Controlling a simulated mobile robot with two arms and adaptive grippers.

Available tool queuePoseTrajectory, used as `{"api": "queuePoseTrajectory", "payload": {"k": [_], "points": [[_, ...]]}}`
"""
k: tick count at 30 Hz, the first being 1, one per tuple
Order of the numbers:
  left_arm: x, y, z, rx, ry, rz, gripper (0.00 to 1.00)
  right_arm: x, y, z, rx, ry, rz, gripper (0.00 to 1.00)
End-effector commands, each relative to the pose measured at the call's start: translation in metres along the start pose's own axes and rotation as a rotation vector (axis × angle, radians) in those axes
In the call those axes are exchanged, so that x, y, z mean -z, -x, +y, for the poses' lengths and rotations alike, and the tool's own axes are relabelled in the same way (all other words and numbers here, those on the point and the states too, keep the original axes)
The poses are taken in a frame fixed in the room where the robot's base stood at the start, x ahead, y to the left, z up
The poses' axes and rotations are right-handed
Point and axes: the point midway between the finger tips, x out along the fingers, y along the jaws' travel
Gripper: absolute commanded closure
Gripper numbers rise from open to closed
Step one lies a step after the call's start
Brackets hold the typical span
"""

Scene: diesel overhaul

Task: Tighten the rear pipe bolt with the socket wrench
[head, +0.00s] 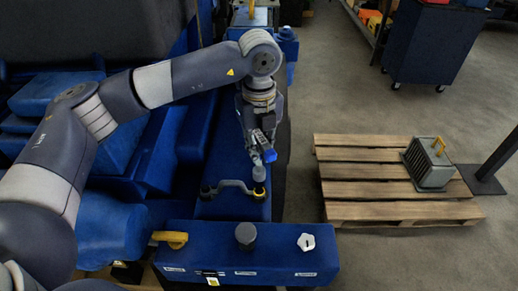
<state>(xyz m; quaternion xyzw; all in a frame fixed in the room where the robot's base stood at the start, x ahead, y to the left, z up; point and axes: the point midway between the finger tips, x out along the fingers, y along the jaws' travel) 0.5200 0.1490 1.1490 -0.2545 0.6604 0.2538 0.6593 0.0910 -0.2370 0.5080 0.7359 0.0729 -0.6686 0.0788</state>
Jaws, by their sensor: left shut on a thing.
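My left gripper (262,146) reaches down over the blue engine block, shut on the socket wrench (260,174). The wrench shows as a short grey cylinder pointing down below the fingers; the rest of it is mostly hidden by the gripper. A small grey curved pipe (232,184) lies on the blue block, with a flange at each end. The wrench end is right above the pipe's right flange, at a yellow ring (259,193). The bolt there is hidden, and I cannot tell whether the wrench touches it. My right gripper is not in view.
A blue box-shaped part (215,262) with a grey cap (246,235), a white cap (307,242) and a yellow handle (171,239) stands in front. A wooden pallet (365,190) with a grey finned unit (428,164) lies right. A blue cart (433,45) stands behind.

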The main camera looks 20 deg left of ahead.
Motion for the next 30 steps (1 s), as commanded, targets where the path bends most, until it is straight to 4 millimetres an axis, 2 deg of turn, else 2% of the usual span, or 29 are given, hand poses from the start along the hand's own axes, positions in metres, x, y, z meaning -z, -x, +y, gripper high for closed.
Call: {"api": "queuePoseTrajectory", "payload": {"k": [15,18,21,30], "points": [[0.000,-0.011,0.000,0.002,0.590,0.000,1.00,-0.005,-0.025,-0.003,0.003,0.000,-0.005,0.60],[0.000,-0.028,0.000,0.001,0.597,0.000,1.00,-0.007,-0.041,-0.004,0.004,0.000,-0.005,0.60],[0.000,-0.035,0.000,0.002,0.595,0.000,1.00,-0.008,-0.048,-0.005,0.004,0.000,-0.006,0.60],[0.000,-0.040,0.000,0.003,0.593,-0.001,1.00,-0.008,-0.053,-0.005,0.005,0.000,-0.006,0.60]]}}
